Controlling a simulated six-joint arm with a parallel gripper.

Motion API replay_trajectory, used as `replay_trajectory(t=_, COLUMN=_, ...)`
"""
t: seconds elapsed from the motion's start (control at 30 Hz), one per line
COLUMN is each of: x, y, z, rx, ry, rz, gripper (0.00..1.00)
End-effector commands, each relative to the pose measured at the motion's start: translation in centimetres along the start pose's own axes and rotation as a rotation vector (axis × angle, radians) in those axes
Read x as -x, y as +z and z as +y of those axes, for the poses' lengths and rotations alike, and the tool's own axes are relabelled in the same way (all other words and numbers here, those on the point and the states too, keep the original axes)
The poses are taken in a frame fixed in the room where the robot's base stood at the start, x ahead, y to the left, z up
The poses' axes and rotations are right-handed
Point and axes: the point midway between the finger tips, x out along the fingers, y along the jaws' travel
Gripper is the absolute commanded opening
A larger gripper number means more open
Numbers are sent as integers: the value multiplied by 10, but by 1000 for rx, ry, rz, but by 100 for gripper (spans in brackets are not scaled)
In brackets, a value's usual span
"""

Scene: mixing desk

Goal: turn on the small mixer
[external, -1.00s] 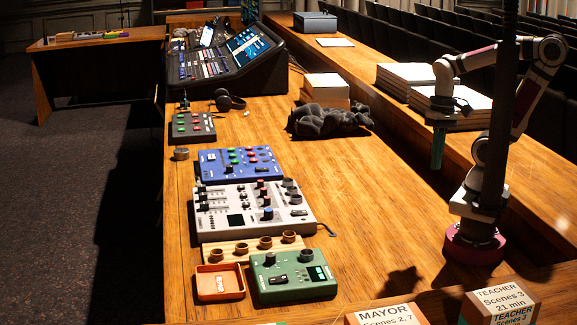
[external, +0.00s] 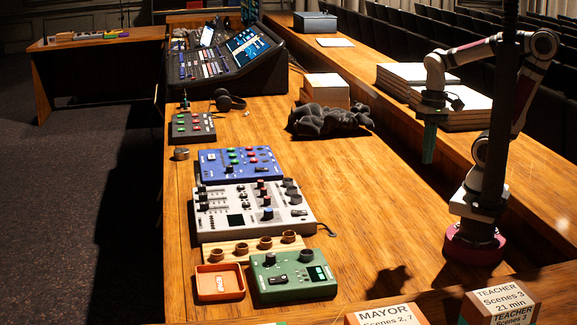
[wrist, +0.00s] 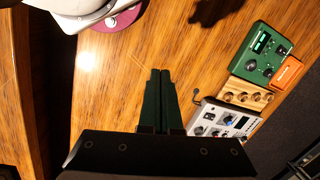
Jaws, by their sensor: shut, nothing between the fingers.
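A white mixer (external: 253,209) with knobs, small faders and a dark display lies flat on the wooden desk, left of my arm's base. It also shows in the wrist view (wrist: 222,119) at the right, partly cut off by my gripper body. A larger black console (external: 222,60) with a lit screen stands at the far end. My gripper (external: 428,160) has green fingers pointing down, high above the desk and well to the right of the white mixer. In the wrist view its fingers (wrist: 159,74) are together and empty. I cannot make out the mixer's power switch.
A blue panel (external: 240,163) lies behind the white mixer. A wooden strip with several rings (external: 240,248), an orange tray (external: 220,282) and a green box (external: 292,277) lie in front. Black crumpled cloth (external: 331,119) lies behind. Desk between mixer and arm is clear.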

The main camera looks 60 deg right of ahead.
Motion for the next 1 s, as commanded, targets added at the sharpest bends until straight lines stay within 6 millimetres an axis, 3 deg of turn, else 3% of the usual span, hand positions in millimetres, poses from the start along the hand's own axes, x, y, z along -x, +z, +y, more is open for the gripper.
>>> replay_trajectory(t=0.1, x=17, y=-54, z=-41, rx=-49, ry=9, rz=17, gripper=0)
replay_trajectory(t=0.2, x=20, y=-110, z=-89, rx=-107, ry=14, rz=43, gripper=0)
replay_trajectory(t=0.3, x=8, y=-159, z=-137, rx=-162, ry=11, rz=69, gripper=0)
replay_trajectory(t=0.43, x=-18, y=-205, z=-188, rx=-221, ry=4, rz=95, gripper=0)
replay_trajectory(t=0.5, x=-31, y=-220, z=-207, rx=-245, ry=0, rz=106, gripper=0)
replay_trajectory(t=0.63, x=-46, y=-234, z=-226, rx=-269, ry=-7, rz=118, gripper=0)
replay_trajectory(t=1.0, x=-50, y=-237, z=-229, rx=-274, ry=-8, rz=120, gripper=0)
